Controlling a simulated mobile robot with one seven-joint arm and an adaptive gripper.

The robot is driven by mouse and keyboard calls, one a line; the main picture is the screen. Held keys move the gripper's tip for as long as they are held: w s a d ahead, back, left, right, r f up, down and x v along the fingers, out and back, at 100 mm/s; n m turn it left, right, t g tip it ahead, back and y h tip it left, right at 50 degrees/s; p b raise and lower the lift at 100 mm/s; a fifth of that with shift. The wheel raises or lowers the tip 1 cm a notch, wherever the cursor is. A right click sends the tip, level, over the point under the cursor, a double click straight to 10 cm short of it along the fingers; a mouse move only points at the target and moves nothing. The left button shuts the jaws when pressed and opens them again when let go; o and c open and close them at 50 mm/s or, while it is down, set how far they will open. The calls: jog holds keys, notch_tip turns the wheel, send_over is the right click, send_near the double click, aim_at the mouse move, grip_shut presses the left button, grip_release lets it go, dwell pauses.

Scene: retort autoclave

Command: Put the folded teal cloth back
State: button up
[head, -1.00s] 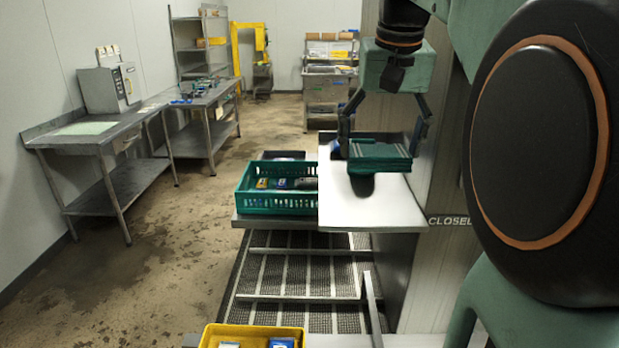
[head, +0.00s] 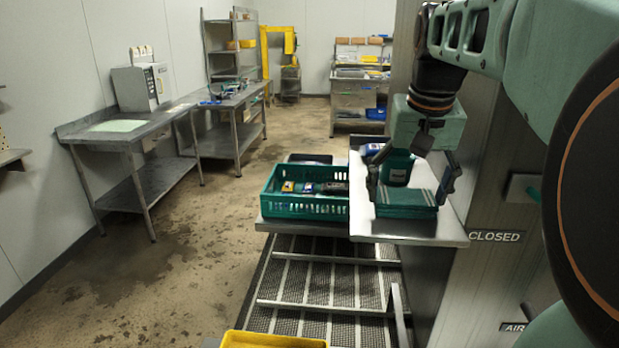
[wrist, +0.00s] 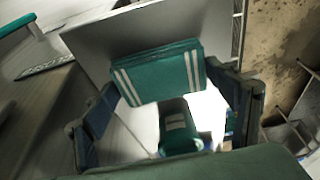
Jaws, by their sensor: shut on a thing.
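The folded teal cloth (head: 405,211) has white stripes and lies flat and level between my fingers, over the front part of a metal shelf (head: 440,232). My gripper (head: 410,190) is shut on its two sides. In the wrist view the cloth (wrist: 158,76) shows between both fingers of my gripper (wrist: 170,100). I cannot tell whether its underside touches the shelf. A teal container (head: 397,170) with a pale label stands on the shelf behind the cloth; it also shows in the wrist view (wrist: 180,135).
A green crate (head: 305,206) with several small items stands left of the shelf. A small blue item (head: 371,149) lies at the shelf's back. A yellow bin (head: 270,340) is at the bottom edge. A wall panel marked CLOSED (head: 495,237) stands close on the right.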

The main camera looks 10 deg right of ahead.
jog(key=shift+f, duration=0.2)
jog(key=o, duration=1)
jog(key=shift+r, duration=0.1)
